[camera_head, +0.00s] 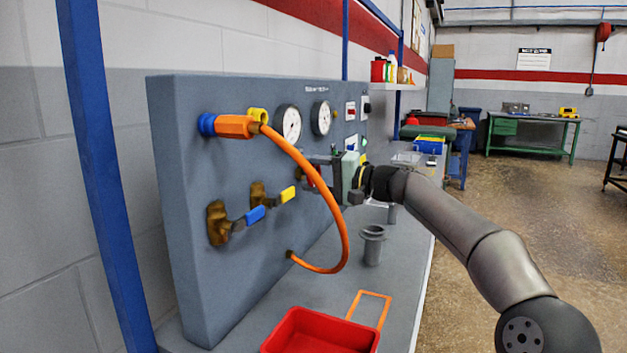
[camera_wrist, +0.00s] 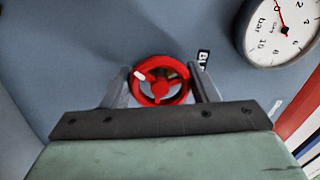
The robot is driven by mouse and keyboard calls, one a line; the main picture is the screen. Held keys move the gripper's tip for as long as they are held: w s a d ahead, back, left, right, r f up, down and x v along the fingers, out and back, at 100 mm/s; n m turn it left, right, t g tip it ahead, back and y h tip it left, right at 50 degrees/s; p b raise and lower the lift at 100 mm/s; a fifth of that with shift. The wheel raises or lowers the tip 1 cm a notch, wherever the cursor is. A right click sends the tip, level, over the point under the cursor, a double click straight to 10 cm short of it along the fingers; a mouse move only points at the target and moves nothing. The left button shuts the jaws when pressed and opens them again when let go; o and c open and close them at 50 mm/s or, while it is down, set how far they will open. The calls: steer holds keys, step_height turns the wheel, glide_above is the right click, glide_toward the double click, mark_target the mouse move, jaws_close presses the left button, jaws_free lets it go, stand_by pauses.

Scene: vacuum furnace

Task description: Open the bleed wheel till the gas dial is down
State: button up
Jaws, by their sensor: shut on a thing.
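The red bleed wheel (camera_wrist: 160,95) is on the grey panel in the middle of the wrist view, with a white mark on its upper left rim. My gripper (camera_wrist: 161,80) is shut on it, one finger at each side. In the head view my gripper (camera_head: 318,167) is at the panel and mostly hides the wheel. A white dial (camera_wrist: 281,32) marked "bar" is at the upper right of the wrist view, cut by the edge. Its red needle points up and slightly left in the picture. The head view shows two dials (camera_head: 290,124) (camera_head: 321,118), too small to read.
An orange hose (camera_head: 335,205) loops out from the panel left of my gripper. Blue (camera_head: 255,215) and yellow (camera_head: 288,194) valve levers stick out below it. A grey flanged post (camera_head: 372,246) and a red tray (camera_head: 320,330) stand on the bench.

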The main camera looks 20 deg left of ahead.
stand_by(0.3)
steer(key=o, duration=1)
steer(key=s+d, duration=0.1)
steer(key=d, duration=1.6)
steer(key=shift+s+d+b, duration=0.2)
steer(key=shift+s+b, duration=0.15)
steer(key=shift+b, duration=0.1)
steer(key=shift+a, duration=0.1)
